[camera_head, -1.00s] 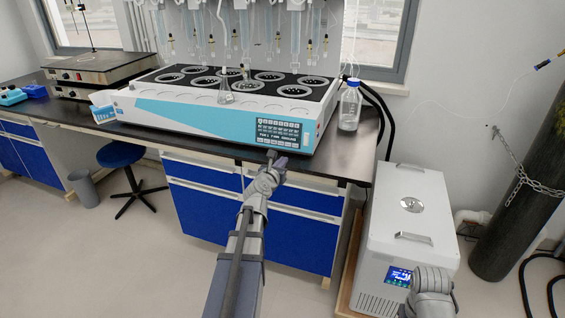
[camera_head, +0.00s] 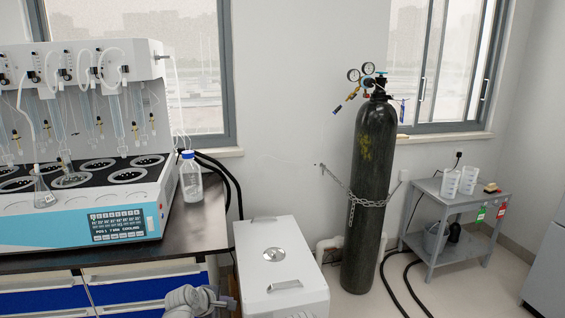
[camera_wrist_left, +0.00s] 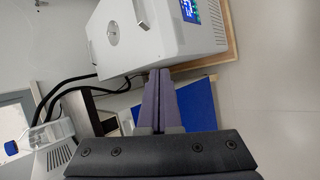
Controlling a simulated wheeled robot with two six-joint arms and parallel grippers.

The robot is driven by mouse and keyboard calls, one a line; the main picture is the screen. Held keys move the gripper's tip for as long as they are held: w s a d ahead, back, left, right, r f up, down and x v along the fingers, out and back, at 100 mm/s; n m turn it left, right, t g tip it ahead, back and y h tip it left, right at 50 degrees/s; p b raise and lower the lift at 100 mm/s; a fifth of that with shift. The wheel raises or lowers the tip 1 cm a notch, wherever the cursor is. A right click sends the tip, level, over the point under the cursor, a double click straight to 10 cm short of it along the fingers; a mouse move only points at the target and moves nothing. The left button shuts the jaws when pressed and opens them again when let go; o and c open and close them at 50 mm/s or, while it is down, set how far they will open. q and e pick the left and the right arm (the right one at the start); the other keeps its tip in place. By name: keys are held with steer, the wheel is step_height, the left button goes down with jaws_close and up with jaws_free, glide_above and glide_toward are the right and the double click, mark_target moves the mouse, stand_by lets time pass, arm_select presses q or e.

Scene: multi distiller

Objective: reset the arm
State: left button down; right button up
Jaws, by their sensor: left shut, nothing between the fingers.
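My left gripper (camera_head: 229,303) shows only in part at the bottom edge of the head view, pointing right, in front of the blue bench cabinets and left of the white chiller box (camera_head: 300,276). In the left wrist view its two purple fingers (camera_wrist_left: 158,74) are together with nothing between them. The fingers point toward the chiller (camera_wrist_left: 180,45), apart from it as far as I can tell. My right gripper is not in view.
The distiller (camera_head: 90,226) stands on the dark bench (camera_head: 205,228) with a blue-capped bottle (camera_head: 191,182) beside it. A chained gas cylinder (camera_head: 370,190) stands behind the chiller. A grey cart (camera_head: 455,202) is at right, with hoses on the floor between.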

arm_select(q)
steer(key=s+d+f+m+g+y, duration=0.25)
steer(key=s+d+m+g, duration=0.2)
steer(key=s+m, duration=0.6)
steer(key=s+d+f+m+g+y, duration=0.2)
steer(key=s+d+f+m+g, duration=0.3)
steer(key=s+m, duration=0.55)
step_height(320, 180, up, 20)
steer(key=d+t+p, duration=0.1)
steer(key=p, duration=1.7)
steer(key=shift+f, duration=0.25)
